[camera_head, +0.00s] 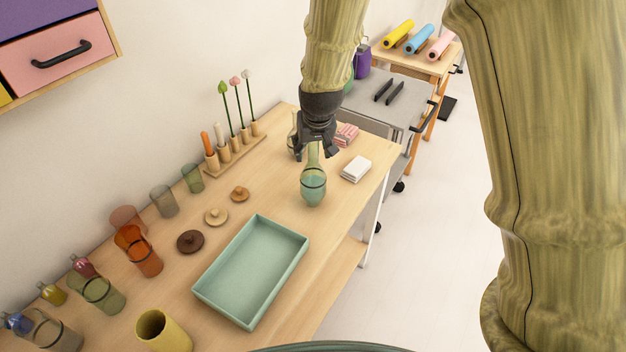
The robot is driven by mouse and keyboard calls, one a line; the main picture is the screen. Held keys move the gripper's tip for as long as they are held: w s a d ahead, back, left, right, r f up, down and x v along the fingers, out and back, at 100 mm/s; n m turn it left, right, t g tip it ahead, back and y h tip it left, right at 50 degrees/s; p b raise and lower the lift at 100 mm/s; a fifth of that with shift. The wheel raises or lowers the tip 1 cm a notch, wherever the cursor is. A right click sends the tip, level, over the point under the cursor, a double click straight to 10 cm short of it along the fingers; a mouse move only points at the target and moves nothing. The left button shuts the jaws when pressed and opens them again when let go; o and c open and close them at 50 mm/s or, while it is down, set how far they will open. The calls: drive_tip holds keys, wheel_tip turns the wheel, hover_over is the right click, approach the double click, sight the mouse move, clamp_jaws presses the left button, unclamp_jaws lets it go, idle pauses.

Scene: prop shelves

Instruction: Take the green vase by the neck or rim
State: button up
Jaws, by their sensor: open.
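The green vase (313,187) stands upright on the wooden shelf top, beyond the tray. It is translucent, with a round body and a narrow neck (313,154) rising toward my gripper. My gripper (317,154) is open and sits right over the vase, its dark fingers at the level of the upper neck, one on each side in the picture. Whether the fingers touch the neck cannot be told. The rim is partly hidden by the gripper.
A green tray (208,284) lies nearer. White (357,169) and pink-striped (346,135) stacks lie close to the vase's right. Another glass vessel is partly hidden behind my gripper. Lids, glasses and a flower stand (238,150) line the wall side. A grey cart (372,106) stands beyond.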

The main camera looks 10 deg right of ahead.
drive_tip(key=shift+f, duration=0.25)
drive_tip(key=shift+w+f, duration=0.2)
drive_tip(key=shift+s+r, duration=0.1)
drive_tip(key=shift+s, duration=0.05)
drive_tip(key=c, duration=0.6)
clamp_jaws()
